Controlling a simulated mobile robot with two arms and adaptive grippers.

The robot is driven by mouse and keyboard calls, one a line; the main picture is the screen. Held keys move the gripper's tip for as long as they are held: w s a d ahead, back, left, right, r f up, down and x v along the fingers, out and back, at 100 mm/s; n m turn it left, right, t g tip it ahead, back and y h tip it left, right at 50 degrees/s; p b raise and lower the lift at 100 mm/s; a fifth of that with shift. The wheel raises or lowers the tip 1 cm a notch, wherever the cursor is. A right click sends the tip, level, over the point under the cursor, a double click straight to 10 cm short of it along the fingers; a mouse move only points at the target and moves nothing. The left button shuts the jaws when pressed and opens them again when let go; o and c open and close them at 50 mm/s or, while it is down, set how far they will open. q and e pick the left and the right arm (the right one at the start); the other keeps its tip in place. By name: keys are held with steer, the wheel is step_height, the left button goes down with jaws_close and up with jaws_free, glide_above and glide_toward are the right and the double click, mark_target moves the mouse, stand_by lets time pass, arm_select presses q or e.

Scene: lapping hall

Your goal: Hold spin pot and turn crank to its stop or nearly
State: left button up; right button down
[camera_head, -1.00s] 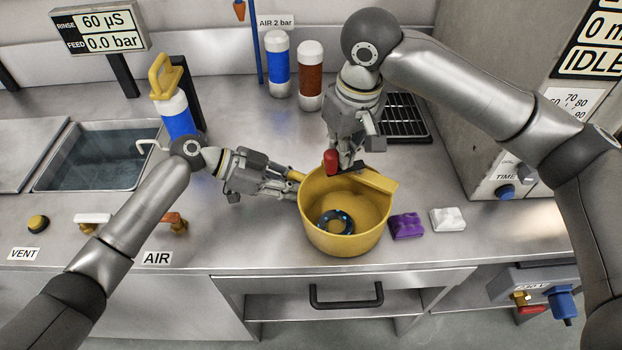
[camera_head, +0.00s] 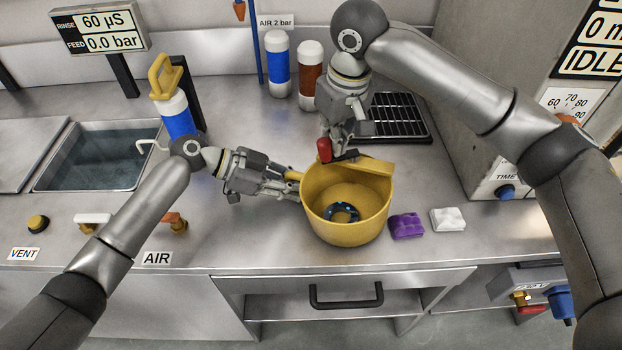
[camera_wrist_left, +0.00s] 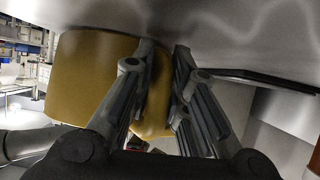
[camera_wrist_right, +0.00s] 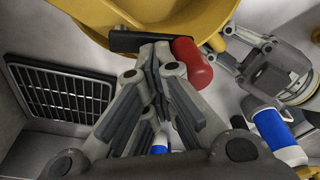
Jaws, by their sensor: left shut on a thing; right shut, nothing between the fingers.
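The yellow spin pot (camera_head: 345,233) stands near the bench's front edge, with a dark ring (camera_head: 342,212) inside. My left gripper (camera_head: 293,187) is shut on the pot's yellow handle (camera_head: 294,175) at its left side; the fingers hide most of it. The pot also shows in the left wrist view (camera_wrist_left: 85,80). The crank has a black arm (camera_head: 345,156) and a red knob (camera_head: 324,150) at the pot's back rim. My right gripper (camera_head: 337,152) is shut and empty, its fingers beside the knob. In the right wrist view the knob (camera_wrist_right: 192,62) is right of the fingertips; contact is unclear.
A purple block (camera_head: 406,226) and a white block (camera_head: 447,219) lie right of the pot. A black grate (camera_head: 398,117) is behind right. Blue (camera_head: 278,65) and brown (camera_head: 311,76) bottles stand at the back. A water basin (camera_head: 95,160) is at left.

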steer(key=w, duration=0.2)
steer(key=shift+w+d, duration=0.35)
stand_by(0.4)
steer(key=shift+w, duration=0.1)
steer(key=w+d, duration=0.2)
steer(key=d, duration=0.5)
steer(key=shift+d, duration=0.3)
stand_by(1.5)
step_height(320, 180, up, 7)
stand_by(0.8)
steer(key=shift+s+a, duration=0.1)
